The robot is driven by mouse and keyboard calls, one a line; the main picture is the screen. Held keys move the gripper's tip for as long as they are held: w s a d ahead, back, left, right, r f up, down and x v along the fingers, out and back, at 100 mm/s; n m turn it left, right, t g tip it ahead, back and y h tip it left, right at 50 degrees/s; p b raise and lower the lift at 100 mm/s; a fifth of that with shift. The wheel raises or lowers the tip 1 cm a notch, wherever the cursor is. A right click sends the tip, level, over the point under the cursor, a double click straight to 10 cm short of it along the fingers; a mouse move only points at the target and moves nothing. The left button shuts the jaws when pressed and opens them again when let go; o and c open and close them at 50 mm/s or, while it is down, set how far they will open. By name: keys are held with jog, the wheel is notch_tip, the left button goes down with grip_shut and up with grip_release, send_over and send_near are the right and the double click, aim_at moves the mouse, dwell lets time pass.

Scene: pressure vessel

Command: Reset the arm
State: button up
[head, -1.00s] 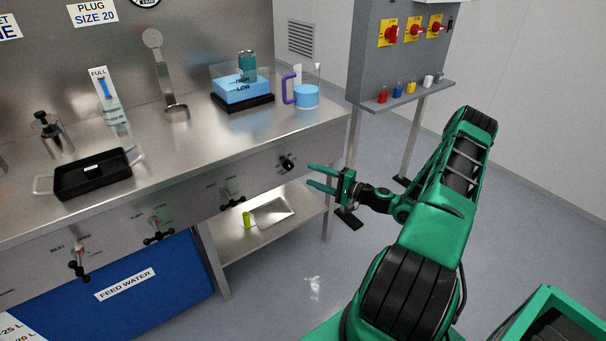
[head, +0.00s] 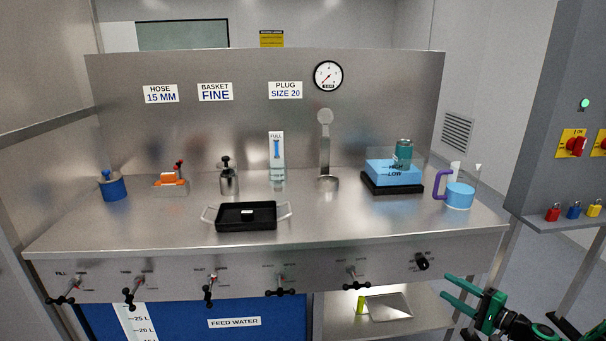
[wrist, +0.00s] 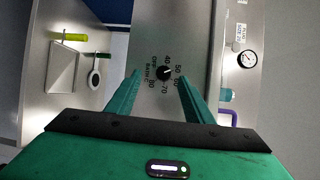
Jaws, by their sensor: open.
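My gripper (head: 461,296) is green and shows at the lower right of the head view, with its two fingers apart and nothing between them. It is in front of the bench's front panel, to the right of and below a black knob (head: 422,263). In the wrist view my gripper (wrist: 160,88) has its fingers spread on either side of the knob (wrist: 163,72), which has a numbered scale around it. The fingers look apart from the knob. Most of my arm is out of the head view.
The steel bench (head: 330,222) holds a black tray (head: 247,216), a blue block (head: 393,172) and a jug (head: 459,195) with a purple handle. Several valve handles line its front. A grey panel stand (head: 555,130) with padlocks stands right. Open floor lies between them.

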jog(key=s+a+r+n+g, duration=0.5)
jog(key=s+a+n+g, duration=0.2)
jog(key=a+g, duration=0.25)
jog(key=s+r+g+h, duration=0.1)
jog(key=s+r+h, duration=0.1)
jog(key=s+r, duration=0.4)
jog(key=s+a+r+g+h, duration=0.1)
jog(key=s+r, duration=0.6)
jog(key=s, duration=0.7)
jog(key=s+r+g+h, duration=0.3)
jog(key=s+r+h, duration=0.2)
jog(key=s, duration=0.5)
notch_tip(320, 180, up, 2)
jog(key=shift+a+r+m, duration=0.2)
jog(key=shift+a+m, duration=0.1)
jog(key=shift+a, duration=0.05)
